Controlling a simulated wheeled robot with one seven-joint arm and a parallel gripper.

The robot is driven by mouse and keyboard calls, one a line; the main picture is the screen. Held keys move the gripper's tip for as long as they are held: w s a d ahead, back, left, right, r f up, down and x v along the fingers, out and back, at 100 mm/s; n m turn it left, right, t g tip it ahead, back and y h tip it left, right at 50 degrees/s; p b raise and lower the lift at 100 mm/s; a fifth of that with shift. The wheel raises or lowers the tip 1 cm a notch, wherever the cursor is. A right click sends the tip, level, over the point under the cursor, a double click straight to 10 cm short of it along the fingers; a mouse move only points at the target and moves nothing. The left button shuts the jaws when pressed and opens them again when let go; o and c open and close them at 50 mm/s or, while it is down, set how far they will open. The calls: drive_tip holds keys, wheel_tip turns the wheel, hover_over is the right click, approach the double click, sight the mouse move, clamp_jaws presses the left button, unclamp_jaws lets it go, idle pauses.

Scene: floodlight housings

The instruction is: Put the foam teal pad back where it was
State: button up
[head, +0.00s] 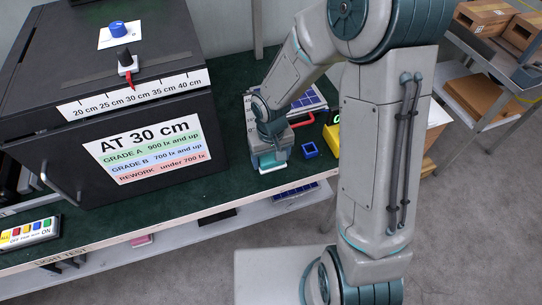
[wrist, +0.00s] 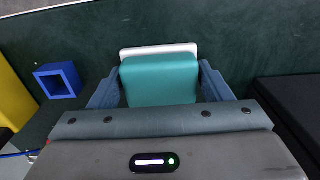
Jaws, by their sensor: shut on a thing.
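The teal pad (wrist: 160,78) is a smooth block between the two fingers of my gripper (wrist: 160,88) in the wrist view. A white rounded edge (wrist: 158,49) shows just beyond the pad; I cannot tell whether it is part of the pad or a separate piece under it. In the head view my gripper (head: 269,152) is low over the front of the green bench top, left of a small blue square frame. The pad (head: 267,161) is partly hidden there by the gripper. I cannot tell whether it touches the bench.
The blue square frame (head: 310,149) also shows in the wrist view (wrist: 59,80). A black test box (head: 110,120) with a sign stands on the left. A button panel (head: 29,233) lies at far left. Green bench (head: 235,178) between is clear.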

sight(272, 156)
drive_tip(key=shift+f, duration=0.2)
drive_tip(key=o, duration=0.9)
drive_tip(key=shift+r, duration=0.1)
drive_tip(key=shift+o, duration=0.2)
wheel_tip(272, 156, up, 12)
drive_tip(key=p, duration=0.1)
drive_tip(key=s+d+r+m+t, duration=0.2)
drive_tip(key=s+d+r+m, duration=0.1)
drive_tip(key=s+d+r, duration=0.6)
drive_tip(key=s+d, duration=0.3)
drive_tip(key=shift+r+t, duration=0.35)
drive_tip(key=shift+t, duration=0.05)
